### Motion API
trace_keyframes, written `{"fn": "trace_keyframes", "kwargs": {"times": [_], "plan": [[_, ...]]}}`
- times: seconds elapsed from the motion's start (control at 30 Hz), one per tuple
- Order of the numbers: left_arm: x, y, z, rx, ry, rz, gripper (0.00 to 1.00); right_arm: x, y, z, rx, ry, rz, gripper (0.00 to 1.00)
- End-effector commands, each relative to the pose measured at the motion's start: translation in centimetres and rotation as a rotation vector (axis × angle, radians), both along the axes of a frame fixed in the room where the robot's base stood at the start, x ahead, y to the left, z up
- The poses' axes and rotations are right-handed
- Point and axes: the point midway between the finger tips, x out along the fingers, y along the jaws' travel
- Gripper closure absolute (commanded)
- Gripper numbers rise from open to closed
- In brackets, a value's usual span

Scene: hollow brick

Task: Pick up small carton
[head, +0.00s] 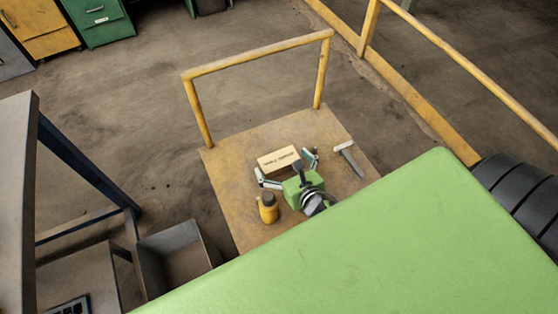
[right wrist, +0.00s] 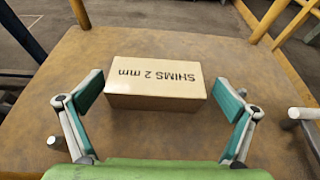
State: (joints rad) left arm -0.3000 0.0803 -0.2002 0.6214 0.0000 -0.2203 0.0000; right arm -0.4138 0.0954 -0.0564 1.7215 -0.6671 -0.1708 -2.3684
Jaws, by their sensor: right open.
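The small carton (head: 279,157) is a tan box with dark lettering, lying on the wooden deck of a yellow-railed cart. In the right wrist view the carton (right wrist: 156,80) reads "SHIMS 2 mm" and sits ahead of my gripper, toward the middle. My right gripper (head: 287,168) is open, with one finger out to each side of the carton. In the right wrist view the gripper (right wrist: 160,97) has its teal pads apart from the carton, with a gap on both sides. My left gripper is not in view.
A yellow-and-dark bottle (head: 268,207) stands on the cart deck (head: 233,168) left of my gripper. A hammer-like tool (head: 349,158) lies to the right. The cart's yellow handle rail (head: 258,54) rises at the far edge. A grey bin (head: 174,262) is left of the cart.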

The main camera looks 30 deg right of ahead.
Motion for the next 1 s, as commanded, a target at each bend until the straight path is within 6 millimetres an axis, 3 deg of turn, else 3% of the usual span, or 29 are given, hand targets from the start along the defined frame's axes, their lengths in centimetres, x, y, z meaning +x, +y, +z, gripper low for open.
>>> {"fn": "trace_keyframes", "kwargs": {"times": [0.3, 0.6, 0.77, 1.0], "plan": [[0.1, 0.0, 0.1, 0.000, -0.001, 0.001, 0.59, 4.2, 0.2, -1.4, 0.002, -0.001, -0.001, 0.00], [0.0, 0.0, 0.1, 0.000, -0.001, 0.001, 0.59, 4.6, 0.2, -1.6, 0.001, 0.000, 0.000, 0.00], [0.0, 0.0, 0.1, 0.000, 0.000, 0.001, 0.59, 4.5, 0.2, -1.6, 0.001, 0.000, 0.000, 0.42], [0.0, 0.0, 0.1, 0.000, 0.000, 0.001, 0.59, 4.6, 0.2, -1.5, 0.001, -0.001, 0.000, 0.44]]}}
